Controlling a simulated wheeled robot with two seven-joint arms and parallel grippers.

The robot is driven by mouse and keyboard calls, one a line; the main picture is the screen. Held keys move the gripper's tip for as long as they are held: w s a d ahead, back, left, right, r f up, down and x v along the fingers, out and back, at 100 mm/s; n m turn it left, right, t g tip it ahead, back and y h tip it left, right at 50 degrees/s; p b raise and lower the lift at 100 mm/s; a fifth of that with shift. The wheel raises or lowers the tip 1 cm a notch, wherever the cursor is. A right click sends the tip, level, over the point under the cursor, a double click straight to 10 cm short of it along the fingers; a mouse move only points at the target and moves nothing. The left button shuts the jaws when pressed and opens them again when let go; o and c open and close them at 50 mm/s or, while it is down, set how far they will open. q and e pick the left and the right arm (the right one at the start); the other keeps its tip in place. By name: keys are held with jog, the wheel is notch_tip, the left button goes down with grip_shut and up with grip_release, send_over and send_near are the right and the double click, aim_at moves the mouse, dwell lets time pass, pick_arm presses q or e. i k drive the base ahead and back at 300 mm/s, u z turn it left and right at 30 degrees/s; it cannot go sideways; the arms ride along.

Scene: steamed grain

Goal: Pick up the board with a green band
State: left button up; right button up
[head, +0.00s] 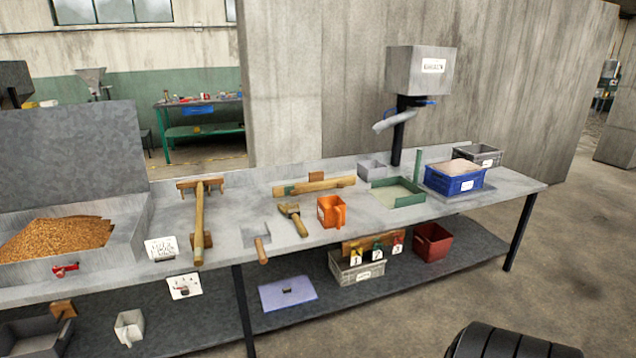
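The one marked 1 (355,258) looks yellowish and the one marked 3 (397,245) looks red. They are too small to tell whether each is a separate board. Neither of my grippers shows in the head view.
The long grey table (330,236) overhangs the lower shelf (225,322). A red bin (432,243) stands right of the crate, and a lilac panel (287,294) lies to its left. A green-edged tray (408,200) and a blue crate (455,184) are on the tabletop.

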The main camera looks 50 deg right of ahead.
aim_at(317, 182)
jog(key=z, duration=0.55)
jog(key=i, duration=0.8)
jog(key=z, duration=1.25)
jog(key=i, duration=0.35)
jog(key=z, duration=0.35)
